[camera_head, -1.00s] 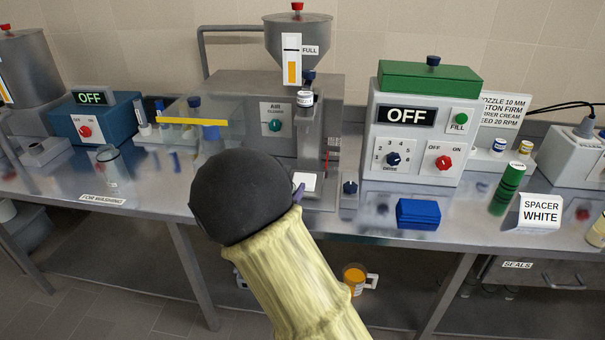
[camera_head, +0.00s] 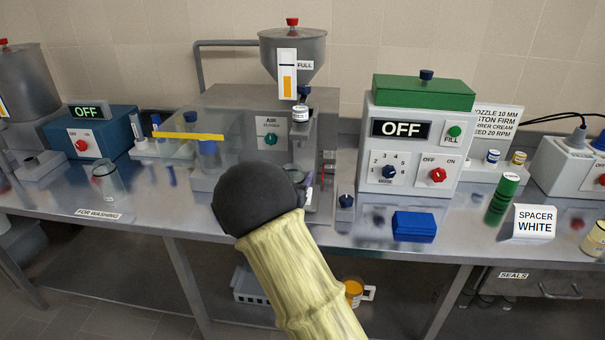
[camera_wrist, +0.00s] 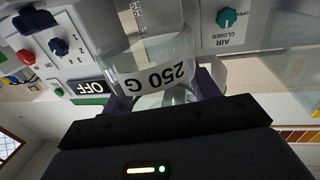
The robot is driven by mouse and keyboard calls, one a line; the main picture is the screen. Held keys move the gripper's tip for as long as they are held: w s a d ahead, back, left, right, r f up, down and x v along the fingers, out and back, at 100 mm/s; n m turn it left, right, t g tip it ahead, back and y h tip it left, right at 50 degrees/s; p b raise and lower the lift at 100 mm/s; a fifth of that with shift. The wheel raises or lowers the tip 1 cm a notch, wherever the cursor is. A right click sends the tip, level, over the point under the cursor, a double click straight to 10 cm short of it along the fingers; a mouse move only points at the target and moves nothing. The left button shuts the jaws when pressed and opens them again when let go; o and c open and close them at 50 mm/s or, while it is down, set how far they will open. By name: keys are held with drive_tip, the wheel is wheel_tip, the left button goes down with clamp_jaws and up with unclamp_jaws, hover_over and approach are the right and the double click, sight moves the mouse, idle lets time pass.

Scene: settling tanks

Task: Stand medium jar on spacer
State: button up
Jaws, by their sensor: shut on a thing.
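In the wrist view, which is upside down, a clear glass jar (camera_wrist: 145,52) with a white "250 G" label stands between the purple fingers of my gripper (camera_wrist: 165,92). My gripper is shut on the jar. In the head view my dark wrist and pale sleeve cover most of the gripper (camera_head: 308,190), in front of the filling machine (camera_head: 225,105) below its nozzle. The jar and the spot under the nozzle are mostly hidden there, so I cannot tell whether the jar touches a spacer. A card reading "SPACER WHITE" (camera_head: 535,221) stands on the bench at right.
The grey dosing box (camera_head: 412,150) reads OFF. Another clear glass vessel (camera_head: 107,180) stands at left near the "FOR WASHING" label (camera_head: 98,214).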

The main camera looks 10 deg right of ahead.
drive_tip(key=x, duration=0.6)
drive_tip(key=shift+w+d, duration=0.15)
drive_tip(key=shift+w, duration=0.1)
drive_tip(key=shift+w+d+p, duration=0.2)
drive_tip(key=shift+w+p, duration=0.05)
drive_tip(key=shift+p, duration=0.05)
drive_tip(key=shift+w+f, duration=0.1)
drive_tip(key=shift+f, duration=1.6)
drive_tip(key=shift+f, duration=0.1)
drive_tip(key=shift+f, duration=0.15)
drive_tip(key=o, duration=1.1)
drive_tip(key=shift+c, duration=0.2)
